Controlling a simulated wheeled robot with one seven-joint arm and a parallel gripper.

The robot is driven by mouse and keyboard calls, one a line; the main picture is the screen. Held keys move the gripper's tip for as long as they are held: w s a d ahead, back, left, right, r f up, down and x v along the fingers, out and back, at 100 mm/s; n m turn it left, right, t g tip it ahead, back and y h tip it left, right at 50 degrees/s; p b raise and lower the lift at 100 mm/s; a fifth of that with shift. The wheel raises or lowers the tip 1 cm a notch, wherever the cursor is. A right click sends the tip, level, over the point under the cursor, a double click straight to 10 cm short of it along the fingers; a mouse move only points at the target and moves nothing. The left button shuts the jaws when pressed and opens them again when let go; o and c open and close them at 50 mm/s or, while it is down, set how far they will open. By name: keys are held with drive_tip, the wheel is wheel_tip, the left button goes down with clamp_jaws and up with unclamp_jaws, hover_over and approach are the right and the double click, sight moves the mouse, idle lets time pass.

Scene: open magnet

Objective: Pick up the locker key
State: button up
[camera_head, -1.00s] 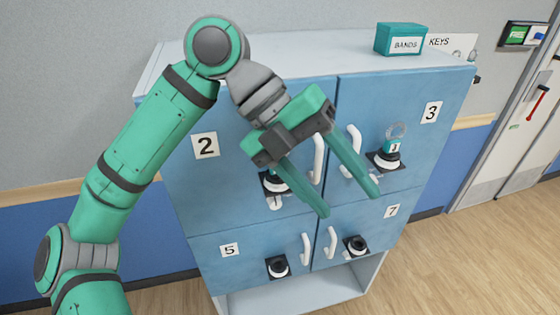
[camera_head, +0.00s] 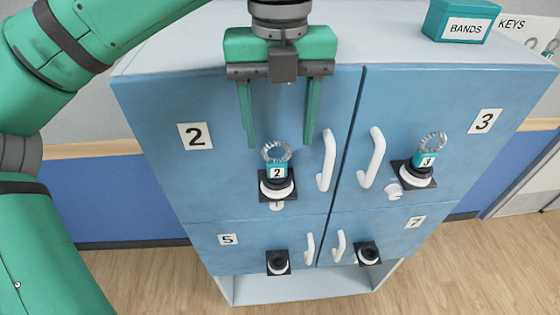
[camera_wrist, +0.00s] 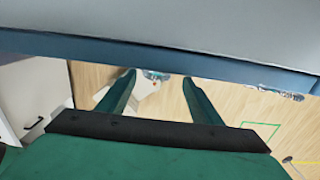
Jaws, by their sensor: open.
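A locker key with a teal tag marked 2 (camera_head: 277,172) and a clear coiled ring sits in the round black-and-white lock of locker door 2 (camera_head: 240,110). A second key, tagged 3 (camera_head: 428,160), sits in the lock of door 3 (camera_head: 470,90). My gripper (camera_head: 280,143) is open and empty, with its fingers pointing down. In the head view its fingertips lie just above the ring of key 2, one to each side. In the wrist view my gripper (camera_wrist: 159,77) has a small pale and teal thing between its tips, too small to name surely.
White door handles (camera_head: 327,160) stand out to the right of key 2. Doors 5 (camera_head: 215,250) and 7 (camera_head: 400,237) below have locks with no key tags. A teal BANDS box (camera_head: 461,20) is on the cabinet top (camera_head: 370,35). Wooden floor lies clear at the right.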

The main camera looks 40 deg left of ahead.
sight(277, 161)
wheel_tip(277, 161, down, 2)
drive_tip(key=shift+f, duration=0.1)
drive_tip(key=shift+s+f, duration=0.2)
drive_tip(key=shift+f, duration=1.05)
drive_tip(key=shift+s+f, duration=0.15)
drive_tip(key=shift+f, duration=1.1)
drive_tip(key=c, duration=1)
